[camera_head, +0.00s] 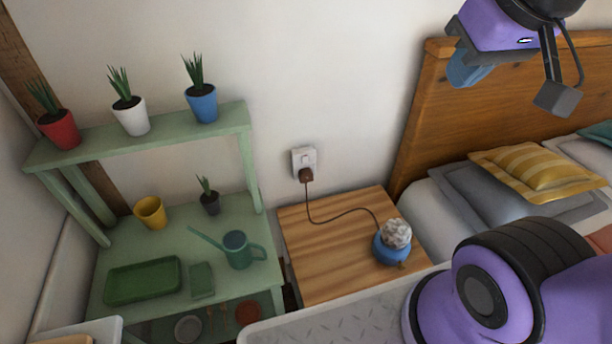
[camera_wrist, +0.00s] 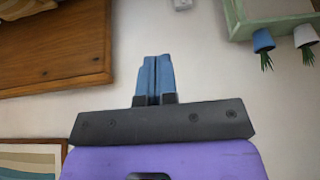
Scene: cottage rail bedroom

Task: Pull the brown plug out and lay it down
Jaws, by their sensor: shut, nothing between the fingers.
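The brown plug (camera_head: 306,175) sits in the white wall socket (camera_head: 304,160), above the back of the wooden bedside table. Its brown cord (camera_head: 340,217) runs over the table to a small lamp (camera_head: 394,246) with a blue base and a pale, lumpy top. My gripper (camera_head: 467,72) is at the upper right in the head view, in front of the headboard, well away from the plug. In the wrist view its blue fingers (camera_wrist: 155,72) are together and empty. A white socket edge (camera_wrist: 182,4) shows at the top there; the plug is out of view.
The wooden table (camera_head: 310,260) has bare room left of the lamp. A green plant stand (camera_head: 120,245) with pots and a teal watering can (camera_head: 238,250) is on the left. The wooden headboard (camera_head: 440,110) and bed with cushions (camera_head: 540,165) are on the right.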

